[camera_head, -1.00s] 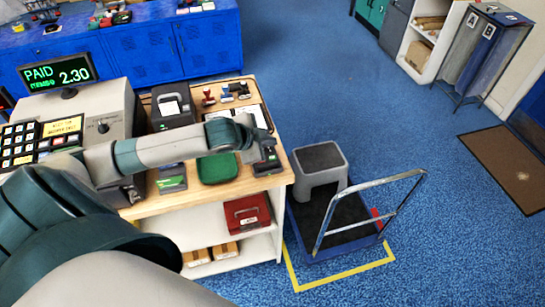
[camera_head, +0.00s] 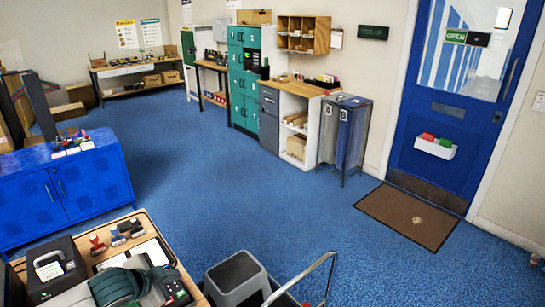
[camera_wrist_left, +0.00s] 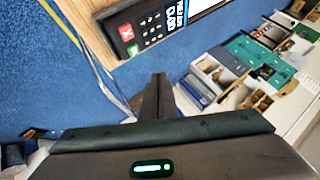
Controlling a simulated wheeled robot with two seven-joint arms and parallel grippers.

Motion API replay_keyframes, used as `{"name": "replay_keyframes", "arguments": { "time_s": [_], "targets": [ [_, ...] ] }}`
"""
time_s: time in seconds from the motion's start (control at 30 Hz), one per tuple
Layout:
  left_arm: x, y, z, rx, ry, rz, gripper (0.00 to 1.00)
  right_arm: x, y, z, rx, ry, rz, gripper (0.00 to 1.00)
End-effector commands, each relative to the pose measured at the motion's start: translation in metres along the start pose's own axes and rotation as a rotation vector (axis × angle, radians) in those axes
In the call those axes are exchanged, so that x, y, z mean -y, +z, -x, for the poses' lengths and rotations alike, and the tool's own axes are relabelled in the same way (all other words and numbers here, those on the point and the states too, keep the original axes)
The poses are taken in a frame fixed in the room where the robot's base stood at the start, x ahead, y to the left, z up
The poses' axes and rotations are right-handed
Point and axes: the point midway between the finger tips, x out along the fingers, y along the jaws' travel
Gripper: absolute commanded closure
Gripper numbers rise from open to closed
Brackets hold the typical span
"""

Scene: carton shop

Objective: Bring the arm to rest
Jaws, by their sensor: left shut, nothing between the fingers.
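My left arm shows at the bottom left of the head view, low over the counter (camera_head: 75,231); its fingertips cannot be made out there. In the left wrist view my left gripper (camera_wrist_left: 157,95) has its fingers together, with nothing between them. A dark card terminal (camera_wrist_left: 150,30) with red and green keys lies on the wooden counter top just past the fingers. It also shows beside the arm in the head view (camera_head: 175,291). My right gripper is in neither view.
A grey step stool (camera_head: 235,278) and a trolley handle (camera_head: 303,277) stand right of the counter. A stamp tray (camera_head: 118,236) and black printer (camera_head: 52,266) are on it. A blue cabinet (camera_head: 95,187) stands behind. The blue floor (camera_head: 240,195) beyond is clear.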

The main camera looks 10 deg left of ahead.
Motion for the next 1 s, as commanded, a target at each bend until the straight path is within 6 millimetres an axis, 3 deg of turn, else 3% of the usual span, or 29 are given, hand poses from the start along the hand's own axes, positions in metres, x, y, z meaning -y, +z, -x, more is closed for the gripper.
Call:
{"name": "replay_keyframes", "arguments": {
  "time_s": [0.17, 0.27, 0.47, 0.7, 0.83, 1.0],
  "targets": [
    [-0.026, 0.000, -0.001, 0.001, 0.024, 0.023, 1.00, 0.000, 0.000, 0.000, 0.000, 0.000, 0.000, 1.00],
    [-0.055, 0.000, -0.001, 0.007, 0.049, 0.055, 1.00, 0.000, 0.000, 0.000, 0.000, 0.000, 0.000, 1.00],
    [-0.135, 0.007, 0.009, 0.046, 0.112, 0.168, 1.00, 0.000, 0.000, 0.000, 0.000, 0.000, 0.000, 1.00],
    [-0.223, 0.033, 0.043, 0.156, 0.168, 0.361, 1.00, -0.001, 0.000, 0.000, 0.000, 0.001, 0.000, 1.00],
    [-0.257, 0.050, 0.065, 0.230, 0.184, 0.455, 1.00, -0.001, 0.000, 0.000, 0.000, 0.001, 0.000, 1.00],
    [-0.283, 0.067, 0.086, 0.306, 0.192, 0.539, 1.00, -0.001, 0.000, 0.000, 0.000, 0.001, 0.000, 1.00]
  ]
}}
